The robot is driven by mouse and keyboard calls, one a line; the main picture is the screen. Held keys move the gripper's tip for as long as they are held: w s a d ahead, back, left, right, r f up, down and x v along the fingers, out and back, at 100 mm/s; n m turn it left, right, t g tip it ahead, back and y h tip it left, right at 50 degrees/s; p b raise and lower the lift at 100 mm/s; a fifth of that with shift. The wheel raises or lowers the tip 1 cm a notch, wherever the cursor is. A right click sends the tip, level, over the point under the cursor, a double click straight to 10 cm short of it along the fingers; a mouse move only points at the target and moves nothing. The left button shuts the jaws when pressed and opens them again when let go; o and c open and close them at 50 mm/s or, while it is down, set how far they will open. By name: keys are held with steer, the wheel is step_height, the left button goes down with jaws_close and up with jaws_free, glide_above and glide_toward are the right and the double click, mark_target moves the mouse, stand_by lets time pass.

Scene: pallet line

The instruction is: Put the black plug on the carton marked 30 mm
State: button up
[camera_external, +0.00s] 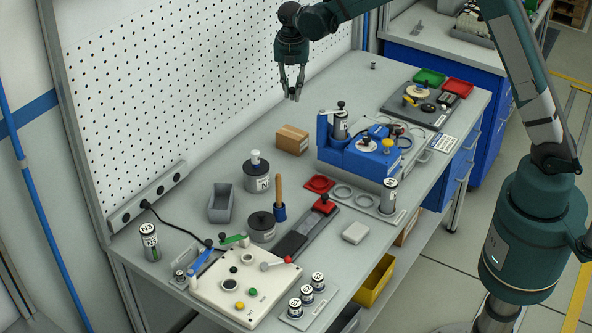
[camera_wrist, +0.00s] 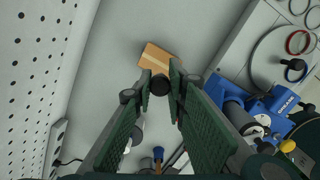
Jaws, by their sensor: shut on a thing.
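My gripper (camera_external: 291,92) hangs in the air above the bench, pointing down, up and behind the small brown carton (camera_external: 291,140). In the wrist view my gripper (camera_wrist: 160,85) is shut on the black plug (camera_wrist: 159,84), a small round dark piece between the fingertips. The brown carton (camera_wrist: 155,57) with a lighter tape strip lies below and just beyond the fingertips there, partly hidden by them. The plug is apart from the carton. No 30 mm mark can be read on the carton in either view.
A blue machine (camera_external: 362,155) stands right of the carton. A grey labelled cylinder (camera_external: 257,178) and an open grey bin (camera_external: 222,203) stand nearer the camera. The pegboard (camera_external: 190,80) rises along the back. The bench around the carton is mostly clear.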

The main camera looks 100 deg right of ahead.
steer(key=shift+f, duration=1.65)
glide_above(292, 131)
steer(key=shift+a+f, duration=0.2)
steer(key=shift+f, duration=1.35)
steer(key=shift+a+f, duration=0.15)
steer(key=shift+f, duration=1.4)
steer(key=shift+f+p, duration=0.45)
steer(key=shift+f, duration=1.4)
steer(key=shift+f, duration=0.25)
steer(key=o, duration=0.8)
steer(key=shift+c, duration=0.2)
steer(key=shift+r, duration=0.1)
steer(key=shift+r, duration=0.2)
